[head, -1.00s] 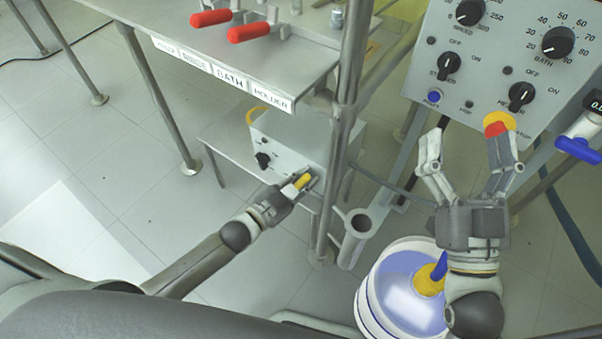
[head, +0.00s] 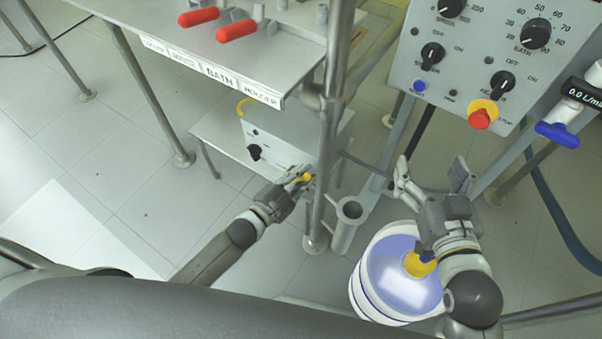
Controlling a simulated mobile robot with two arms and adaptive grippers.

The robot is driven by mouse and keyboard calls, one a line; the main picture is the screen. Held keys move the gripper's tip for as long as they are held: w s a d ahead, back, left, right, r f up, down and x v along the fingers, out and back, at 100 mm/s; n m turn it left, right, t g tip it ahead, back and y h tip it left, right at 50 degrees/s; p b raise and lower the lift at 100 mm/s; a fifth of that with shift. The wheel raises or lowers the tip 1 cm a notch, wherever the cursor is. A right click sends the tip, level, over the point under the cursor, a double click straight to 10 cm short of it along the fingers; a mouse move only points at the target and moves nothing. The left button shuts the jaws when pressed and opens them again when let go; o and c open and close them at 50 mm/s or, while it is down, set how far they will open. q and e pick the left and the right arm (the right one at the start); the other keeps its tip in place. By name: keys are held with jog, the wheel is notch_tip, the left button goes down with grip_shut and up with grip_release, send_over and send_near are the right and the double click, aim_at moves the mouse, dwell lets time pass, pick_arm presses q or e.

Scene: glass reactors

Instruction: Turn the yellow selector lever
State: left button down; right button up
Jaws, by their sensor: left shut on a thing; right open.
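The yellow selector lever (head: 307,177) is on the front of a low grey box (head: 270,140) under the shelf, beside the metal post. My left gripper (head: 302,176) is shut on the lever. Its fingers hide most of the lever, and only a small yellow part shows. My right gripper (head: 432,172) is open and empty. It is above the white and blue container, below the control panel and apart from it.
A control panel (head: 465,80) with black knobs and a red stop button (head: 480,118) stands at upper right. A metal post (head: 328,170) rises right beside my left gripper. A container (head: 385,280) is below my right gripper. Red-handled valves (head: 235,31) are on the shelf above.

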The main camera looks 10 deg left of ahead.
pick_arm(q)
jog(key=shift+f, duration=0.1)
jog(key=c, duration=1.3)
grip_release()
